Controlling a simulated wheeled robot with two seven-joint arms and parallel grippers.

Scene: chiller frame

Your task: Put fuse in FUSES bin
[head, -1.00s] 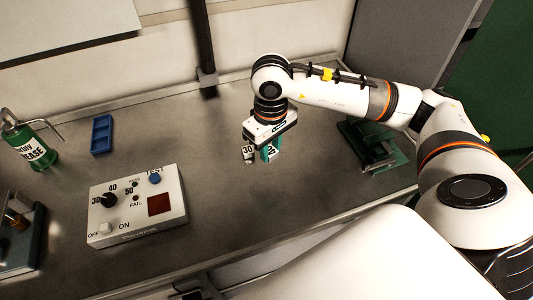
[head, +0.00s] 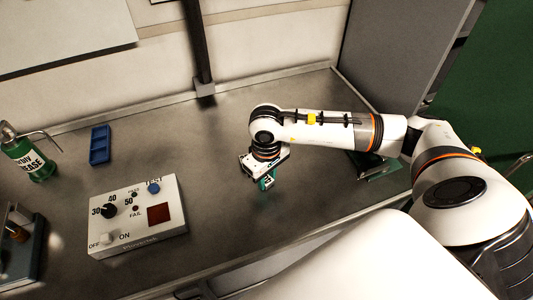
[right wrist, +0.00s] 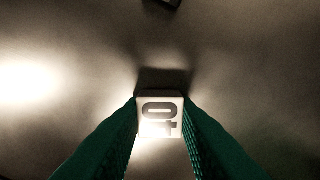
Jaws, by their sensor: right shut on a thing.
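My right gripper (head: 267,183) is over the bench on the right of the test box, pointing down. Its green fingers are shut on a small white fuse (right wrist: 160,115), which shows between the fingertips in the right wrist view with a sideways dark number like 10 or 40. In the head view the fuse is mostly hidden by the gripper. A blue compartment tray (head: 100,145) lies at the back left of the bench; it looks empty. I can read no FUSES label on any bin. My left gripper does not show.
A white test box (head: 137,216) with a knob and switches stands on the bench (head: 215,130). A green grease can (head: 29,158) is at the left. A dark green device (head: 380,166) sits at the right behind my arm. The bench between tray and gripper is clear.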

